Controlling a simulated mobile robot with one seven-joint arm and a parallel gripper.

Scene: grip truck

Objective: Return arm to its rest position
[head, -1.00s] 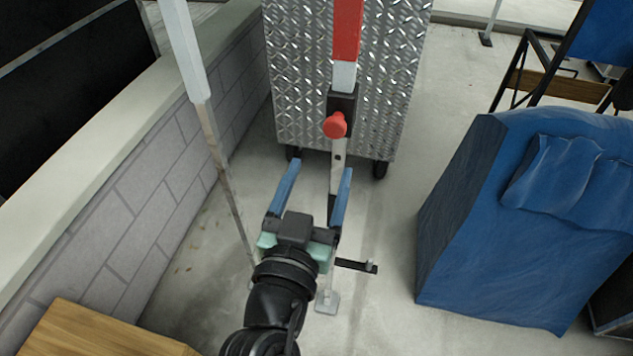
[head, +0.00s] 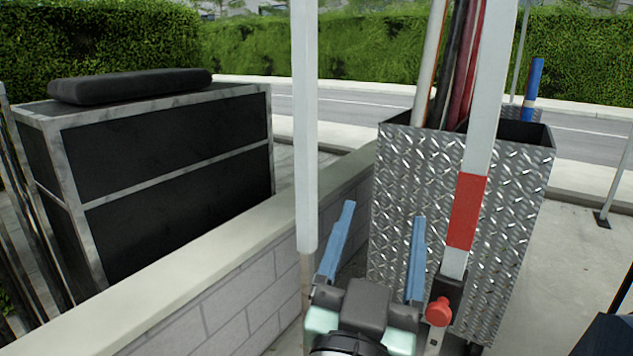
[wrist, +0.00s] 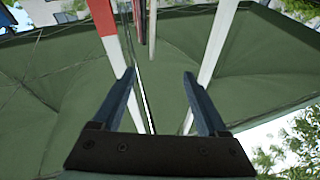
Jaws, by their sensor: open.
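My gripper (head: 381,230) has two blue fingers spread apart with nothing between them in the head view. It points up and away, in front of the diamond-plate metal box and just left of a red-and-white pole with a red knob (head: 439,311). A white pole (head: 305,130) rises close by its left finger. In the wrist view the open fingers (wrist: 158,85) point toward a green canopy (wrist: 75,95) overhead, with poles on both sides. Whether a finger touches a pole cannot be told.
The diamond-plate box (head: 410,185) holds several upright poles. A low block wall (head: 270,300) runs along the left. A black cabinet (head: 170,150) with a dark cushion (head: 130,85) stands beyond it. Open pavement lies at the right.

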